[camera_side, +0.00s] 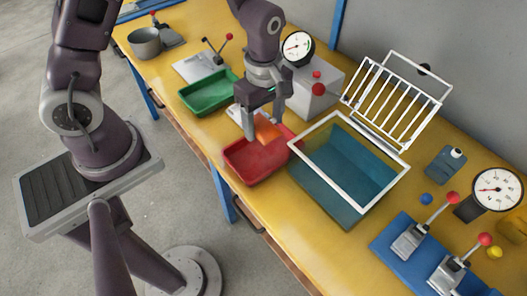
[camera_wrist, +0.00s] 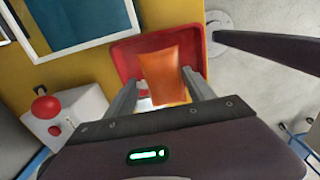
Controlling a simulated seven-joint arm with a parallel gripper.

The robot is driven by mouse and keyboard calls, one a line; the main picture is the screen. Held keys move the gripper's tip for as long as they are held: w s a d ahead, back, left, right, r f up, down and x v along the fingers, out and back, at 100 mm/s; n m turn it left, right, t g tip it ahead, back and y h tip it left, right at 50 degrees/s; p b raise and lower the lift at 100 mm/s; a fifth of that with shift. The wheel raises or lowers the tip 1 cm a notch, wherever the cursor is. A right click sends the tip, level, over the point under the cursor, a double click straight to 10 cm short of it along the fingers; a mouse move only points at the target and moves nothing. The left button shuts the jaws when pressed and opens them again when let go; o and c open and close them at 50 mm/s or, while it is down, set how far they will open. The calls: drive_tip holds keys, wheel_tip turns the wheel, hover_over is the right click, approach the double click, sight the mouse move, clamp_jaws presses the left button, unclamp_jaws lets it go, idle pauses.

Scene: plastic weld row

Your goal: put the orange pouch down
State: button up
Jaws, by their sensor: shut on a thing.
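The orange pouch (camera_side: 267,130) is held at my gripper (camera_side: 248,122), above the red tray (camera_side: 245,165) in the side view. In the wrist view the orange pouch (camera_wrist: 165,78) sits between the two fingers of my gripper (camera_wrist: 160,85), with the red tray (camera_wrist: 128,62) behind it. The fingers are shut on the pouch. Part of the pouch is hidden by the near finger in the side view. I cannot tell whether its lower edge touches the tray.
A green tray (camera_side: 208,96) is left of the red tray. A teal bin (camera_side: 335,180) with a white frame and raised rack (camera_side: 398,98) stands right. A grey box with a red knob (camera_side: 318,89) and a gauge (camera_side: 297,48) are behind my gripper. Lever clamps (camera_side: 411,238) are front right.

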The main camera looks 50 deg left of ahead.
sight(264, 156)
wheel_tip(264, 156, down, 9)
drive_tip(key=shift+r, duration=0.2)
drive_tip(key=shift+f, duration=0.1)
drive_tip(key=shift+f, duration=0.25)
drive_tip(key=o, duration=1.4)
drive_tip(key=shift+f, duration=0.1)
drive_tip(key=shift+o, duration=0.2)
